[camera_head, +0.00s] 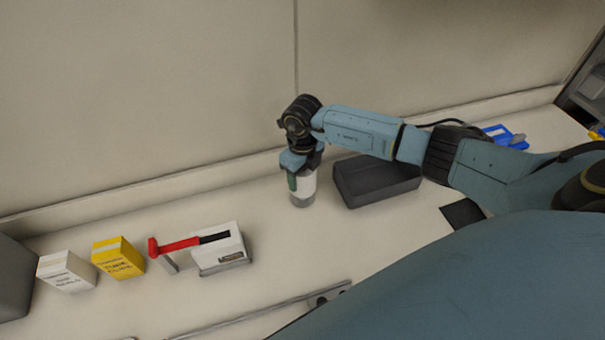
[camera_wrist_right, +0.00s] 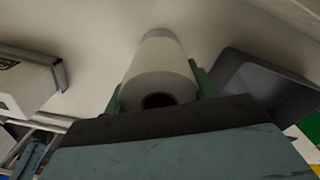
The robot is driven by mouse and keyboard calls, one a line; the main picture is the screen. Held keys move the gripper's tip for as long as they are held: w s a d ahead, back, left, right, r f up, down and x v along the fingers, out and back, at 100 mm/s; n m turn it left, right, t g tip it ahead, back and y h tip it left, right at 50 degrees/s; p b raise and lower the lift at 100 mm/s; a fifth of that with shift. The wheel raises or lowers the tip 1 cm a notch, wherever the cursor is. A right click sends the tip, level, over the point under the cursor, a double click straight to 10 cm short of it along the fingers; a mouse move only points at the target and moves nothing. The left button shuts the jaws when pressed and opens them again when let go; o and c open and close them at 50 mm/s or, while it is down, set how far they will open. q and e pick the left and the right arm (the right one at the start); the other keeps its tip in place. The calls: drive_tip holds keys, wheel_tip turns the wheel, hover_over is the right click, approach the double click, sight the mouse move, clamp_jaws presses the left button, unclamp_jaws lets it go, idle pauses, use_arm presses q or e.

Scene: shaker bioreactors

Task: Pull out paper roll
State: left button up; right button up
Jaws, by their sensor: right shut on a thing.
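The paper roll (camera_head: 306,187) is white and stands upright in a grey base or holder (camera_head: 302,202) on the counter. My right gripper (camera_head: 302,173) reaches down over it from above and is shut on it. In the right wrist view the white roll (camera_wrist_right: 160,75) shows its round end with a dark core hole, between the two green fingers of my right gripper (camera_wrist_right: 158,90). Whether the roll's lower end is clear of its base cannot be told. My left gripper is in neither view.
A dark grey box (camera_head: 375,182) stands close to the right of the roll. To the left are a white box with a red-handled tool (camera_head: 190,243), a yellow box (camera_head: 118,258) and a white box (camera_head: 66,271). A wall runs behind. The counter between tool and roll is clear.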

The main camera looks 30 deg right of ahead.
drive_tip(key=shift+r, duration=0.15)
drive_tip(key=shift+r+p, duration=0.4)
drive_tip(key=shift+r, duration=0.35)
drive_tip(key=shift+r+p, duration=0.45)
drive_tip(key=shift+p, duration=0.15)
drive_tip(key=shift+r, duration=0.15)
drive_tip(key=shift+r+p, duration=0.45)
drive_tip(key=shift+r, duration=0.15)
drive_tip(key=shift+r, duration=0.2)
drive_tip(key=shift+r, duration=0.35)
